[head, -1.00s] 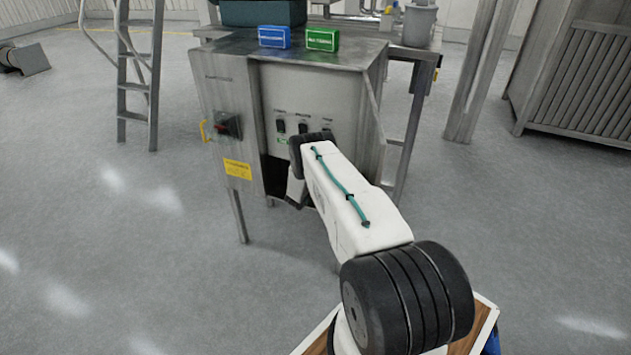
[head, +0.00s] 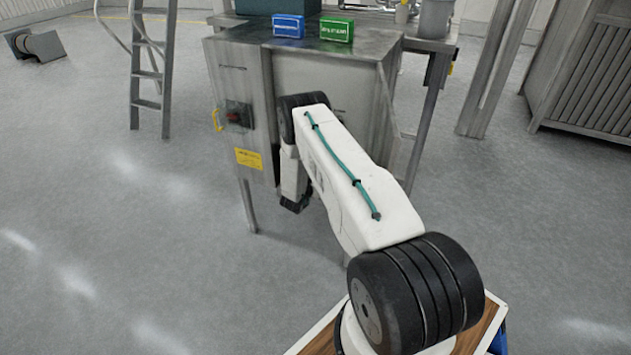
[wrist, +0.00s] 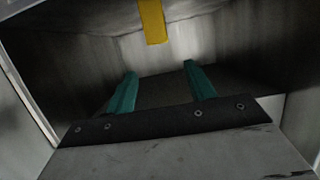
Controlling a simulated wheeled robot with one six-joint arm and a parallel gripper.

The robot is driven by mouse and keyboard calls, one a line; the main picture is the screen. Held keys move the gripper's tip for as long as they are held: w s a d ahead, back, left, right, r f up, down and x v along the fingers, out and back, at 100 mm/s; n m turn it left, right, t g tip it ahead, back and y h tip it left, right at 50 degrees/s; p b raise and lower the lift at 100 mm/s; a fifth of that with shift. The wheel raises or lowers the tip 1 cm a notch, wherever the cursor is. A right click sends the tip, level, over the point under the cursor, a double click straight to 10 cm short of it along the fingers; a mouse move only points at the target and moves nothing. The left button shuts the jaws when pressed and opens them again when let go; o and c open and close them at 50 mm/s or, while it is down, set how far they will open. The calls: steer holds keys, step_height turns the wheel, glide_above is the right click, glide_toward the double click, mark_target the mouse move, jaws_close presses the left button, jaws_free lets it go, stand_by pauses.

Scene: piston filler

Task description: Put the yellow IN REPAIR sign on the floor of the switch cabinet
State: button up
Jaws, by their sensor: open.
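The switch cabinet (head: 232,75) is the grey metal box on legs in the head view. My arm reaches to its front and covers much of it. My gripper (wrist: 160,68) shows in the wrist view with two teal fingers apart and nothing between them. The fingers point into a dark, box-like metal space. A yellow piece (wrist: 153,20), likely the sign, shows beyond the fingertips at the top, cut off by the frame edge. It appears apart from the fingers; no lettering is readable, and I cannot tell what supports it. In the head view the fingers are hidden.
A yellow label (head: 248,159) and a dark switch with a red part (head: 236,116) are on the cabinet's outside. A blue box (head: 289,26) and a green box (head: 336,29) stand on top. A ladder (head: 137,75) stands behind left.

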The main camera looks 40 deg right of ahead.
steer(key=w+a+r+n+t+y, duration=0.25)
steer(key=w+a+r, duration=0.3)
steer(key=r, duration=0.55)
steer(key=w+a+r+n+t+y, duration=0.1)
steer(key=w+a+r+y, duration=0.4)
steer(key=r, duration=0.6)
steer(key=s+a+r+n+y, duration=0.2)
steer(key=s+a+r, duration=0.1)
steer(key=a+r, duration=0.65)
steer(key=s+a+r+n+y, duration=0.2)
steer(key=s+a+r, duration=0.1)
steer(key=a+r, duration=0.6)
steer(key=s+a+r+n+g+y, duration=0.1)
steer(key=s+a+r+n+g, duration=0.1)
steer(key=s+a+r, duration=0.6)
steer(key=s+a+r+n+g+y, duration=0.2)
steer(key=s+r, duration=0.2)
steer(key=s, duration=0.9)
steer(key=s+a+n+g+h, duration=0.1)
steer(key=s+g, duration=0.3)
steer(key=s, duration=2.2)
steer(key=shift+a+n, duration=0.45)
steer(key=shift+a, duration=0.3)
